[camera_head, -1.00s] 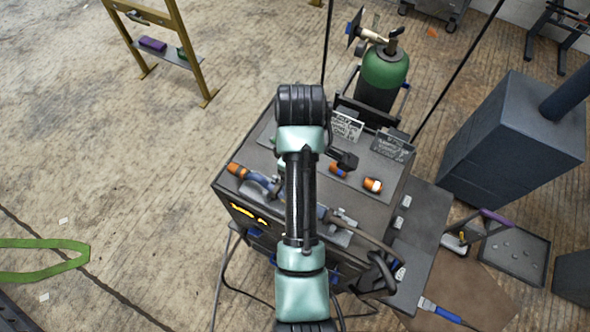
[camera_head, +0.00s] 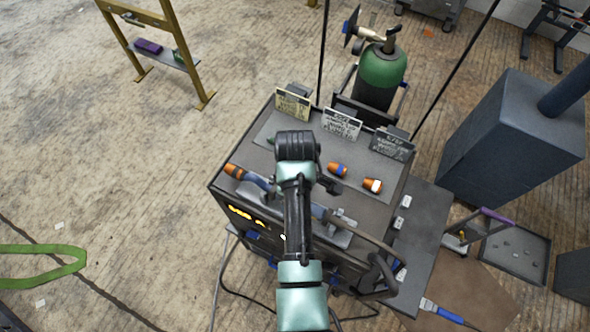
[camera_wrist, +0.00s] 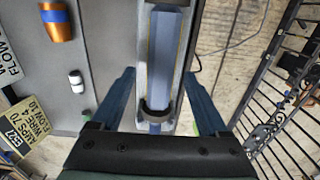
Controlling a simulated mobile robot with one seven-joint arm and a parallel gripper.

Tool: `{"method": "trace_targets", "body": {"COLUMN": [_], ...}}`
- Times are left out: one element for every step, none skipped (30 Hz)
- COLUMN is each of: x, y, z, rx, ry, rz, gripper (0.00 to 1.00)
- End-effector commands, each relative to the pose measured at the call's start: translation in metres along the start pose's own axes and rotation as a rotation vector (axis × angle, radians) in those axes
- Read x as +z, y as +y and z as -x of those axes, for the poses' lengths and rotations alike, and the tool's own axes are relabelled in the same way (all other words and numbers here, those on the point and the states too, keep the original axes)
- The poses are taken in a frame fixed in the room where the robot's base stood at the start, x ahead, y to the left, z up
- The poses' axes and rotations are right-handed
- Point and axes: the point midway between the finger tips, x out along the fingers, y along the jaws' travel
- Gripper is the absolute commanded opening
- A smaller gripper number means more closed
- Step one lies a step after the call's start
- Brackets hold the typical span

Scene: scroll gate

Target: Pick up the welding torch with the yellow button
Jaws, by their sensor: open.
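A torch with an orange tip and blue body (camera_head: 258,181) lies along the front of the welding machine's top in the head view. My gripper (camera_wrist: 160,76) is open, with one finger on each side of the handle and cradle. I cannot tell whether the fingers touch it. I cannot make out a yellow button. My arm hides the gripper in the head view.
The welding machine (camera_head: 385,215) carries orange nozzles with a blue band (camera_head: 337,169) and a white band (camera_head: 373,185). Signs (camera_head: 341,123) stand along its back edge. A green gas cylinder (camera_head: 383,68) is behind, a dark cabinet (camera_head: 503,145) to the right. The floor at left is mostly clear.

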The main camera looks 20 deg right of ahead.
Motion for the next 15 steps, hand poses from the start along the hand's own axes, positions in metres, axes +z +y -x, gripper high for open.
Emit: {"method": "trace_targets", "body": {"x": [0.0001,0.0002,0.0001,0.0001,0.0001,0.0001,0.0001,0.0001,0.0002,0.0002,0.0002,0.0002,0.0002,0.0002,0.0002], "y": [-0.0004,-0.0004,-0.0003,-0.0003,-0.0002,-0.0002,-0.0002,-0.0002,-0.0002,-0.0002,-0.0002,-0.0002,-0.0002,-0.0002,-0.0002], "z": [-0.0020,-0.0026,-0.0030,-0.0031,-0.0031,-0.0030,-0.0030,-0.0030,-0.0029,-0.0029,-0.0028,-0.0028,-0.0028,-0.0027,-0.0027], "rx": [-0.001,-0.001,0.000,0.000,0.000,0.000,0.000,0.000,0.000,0.000,0.000,0.000,0.000,0.000,0.000], "ry": [0.000,0.000,0.000,0.000,0.000,0.000,0.000,0.000,0.000,0.000,0.000,0.000,0.000,0.000,0.000], "rz": [0.000,0.000,0.000,0.000,0.000,0.000,0.000,0.000,0.000,0.000,0.000,0.000,0.000,0.000,0.000], "gripper": [0.78,0.78,0.78,0.78,0.78,0.78,0.78,0.76,0.69,0.63,0.58,0.51,0.45,0.40,0.33]}}
